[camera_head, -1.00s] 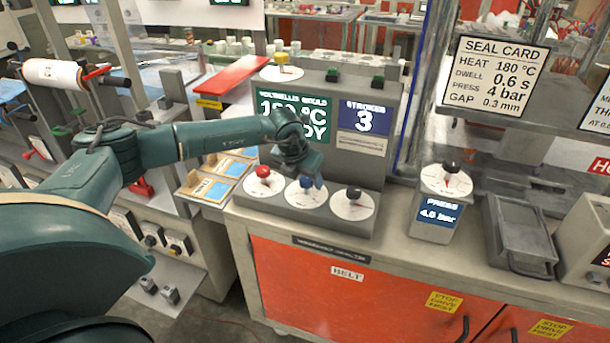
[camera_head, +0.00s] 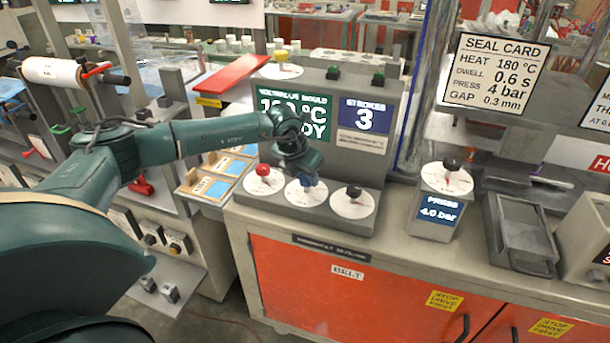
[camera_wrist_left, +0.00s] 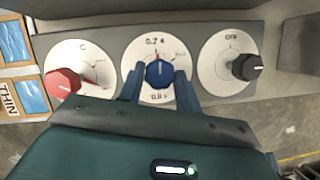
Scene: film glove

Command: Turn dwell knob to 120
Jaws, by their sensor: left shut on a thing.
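The blue knob (camera_wrist_left: 159,74) is the middle one of three dial knobs on the grey machine's front panel. My left gripper (camera_wrist_left: 160,70) has one finger on each side of it and is shut on it. The knob's white line points toward the top of the wrist picture. Its white dial (camera_wrist_left: 141,57) has small figures that are hard to read. In the head view my left gripper (camera_head: 307,181) comes down from above and hides part of the blue knob. The machine's green screen (camera_head: 272,103) is partly hidden by my arm. My right gripper is not in view.
A red knob (camera_wrist_left: 62,84) is at the left of the blue one and a black knob (camera_wrist_left: 246,67) at its right, both close to the fingers. A press dial unit (camera_head: 440,200) reading 4.0 bar and a grey tray (camera_head: 520,235) stand further right.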

